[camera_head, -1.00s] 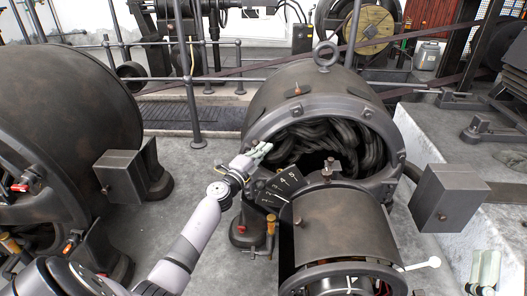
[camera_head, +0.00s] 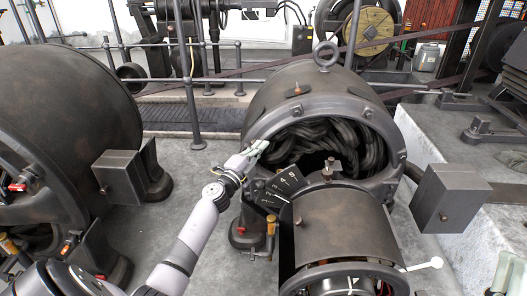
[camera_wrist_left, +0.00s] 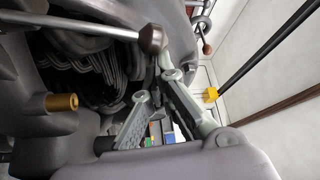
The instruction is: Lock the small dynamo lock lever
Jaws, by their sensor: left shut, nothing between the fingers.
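The small dynamo (camera_head: 335,225) stands in the middle of the head view, with a black numbered plate (camera_head: 280,190) at its left side. My left gripper (camera_head: 262,146) is shut and empty beside the open, coil-filled end of the dynamo housing (camera_head: 280,95). In the left wrist view its fingers (camera_wrist_left: 164,72) lie just below a dark round knob (camera_wrist_left: 152,38) on a metal rod; contact is unclear. I cannot tell which lever is the lock lever. My right gripper (camera_head: 510,270) shows only partly at the lower right edge; its opening is unclear.
A larger dark machine (camera_head: 70,125) stands on the left. Grey boxes flank the housing, one on the right (camera_head: 450,198). A pale-ended lever (camera_head: 425,264) sticks out at the lower right. Metal railings (camera_head: 190,80) run behind. Grey floor (camera_head: 190,160) is clear left of the dynamo.

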